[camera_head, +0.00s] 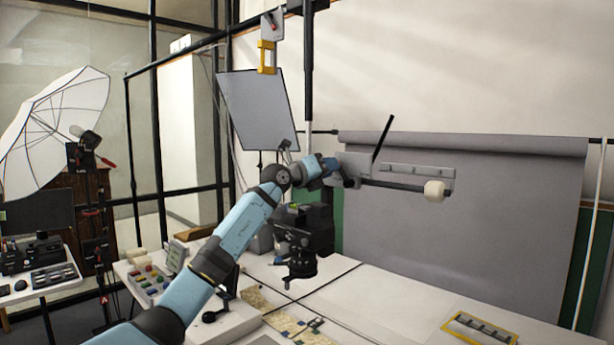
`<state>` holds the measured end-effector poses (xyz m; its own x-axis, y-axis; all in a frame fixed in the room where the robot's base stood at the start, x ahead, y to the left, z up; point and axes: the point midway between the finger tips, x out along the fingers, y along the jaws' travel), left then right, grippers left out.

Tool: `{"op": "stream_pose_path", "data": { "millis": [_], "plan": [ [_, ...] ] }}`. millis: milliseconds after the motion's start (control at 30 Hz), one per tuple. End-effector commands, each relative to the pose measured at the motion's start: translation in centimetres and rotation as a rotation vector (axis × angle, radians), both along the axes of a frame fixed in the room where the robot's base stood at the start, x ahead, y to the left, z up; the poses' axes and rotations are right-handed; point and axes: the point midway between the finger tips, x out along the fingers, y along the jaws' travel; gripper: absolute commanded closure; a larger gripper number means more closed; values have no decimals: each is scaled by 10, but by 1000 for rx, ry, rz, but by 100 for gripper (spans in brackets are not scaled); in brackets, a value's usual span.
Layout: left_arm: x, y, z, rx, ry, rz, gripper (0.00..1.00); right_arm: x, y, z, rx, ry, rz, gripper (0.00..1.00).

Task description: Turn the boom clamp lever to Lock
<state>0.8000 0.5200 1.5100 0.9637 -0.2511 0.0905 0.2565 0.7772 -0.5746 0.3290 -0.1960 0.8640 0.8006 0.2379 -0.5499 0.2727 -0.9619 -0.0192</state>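A horizontal black boom (395,185) with a cream-coloured cylinder (434,190) at its right end shows right of my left gripper. A long black lever (383,139) rises above the boom, tilted up to the right. A grey plate (418,171) with small marks lies behind the boom; its marks are too small to read. My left gripper (350,178) is at the left end of the boom, close to the lever's foot. Its fingers are small and partly hidden, so I cannot tell whether they touch anything. My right gripper is not in view.
A black camera (304,231) hangs on a column over the white table (390,290), close to my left arm. A yellow-edged frame (480,328) lies at the front right. A grey backdrop (480,215) stands behind. A white umbrella (55,120) stands at the left.

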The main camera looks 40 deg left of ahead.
Motion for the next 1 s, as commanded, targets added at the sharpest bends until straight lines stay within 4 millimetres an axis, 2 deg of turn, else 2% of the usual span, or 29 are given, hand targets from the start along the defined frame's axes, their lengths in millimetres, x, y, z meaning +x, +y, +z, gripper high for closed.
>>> {"op": "stream_pose_path", "data": {
  "millis": [33,300,500,700,1000],
  "plan": [
    [-11,4,-5,5,0,2,74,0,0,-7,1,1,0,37],
    [-71,19,-12,4,2,2,74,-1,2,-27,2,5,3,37],
    [-102,28,-13,1,2,1,74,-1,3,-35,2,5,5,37],
    [-113,30,-12,-1,2,0,74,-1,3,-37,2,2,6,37],
    [-113,30,-11,-1,2,0,74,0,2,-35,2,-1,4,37]
  ]
}}
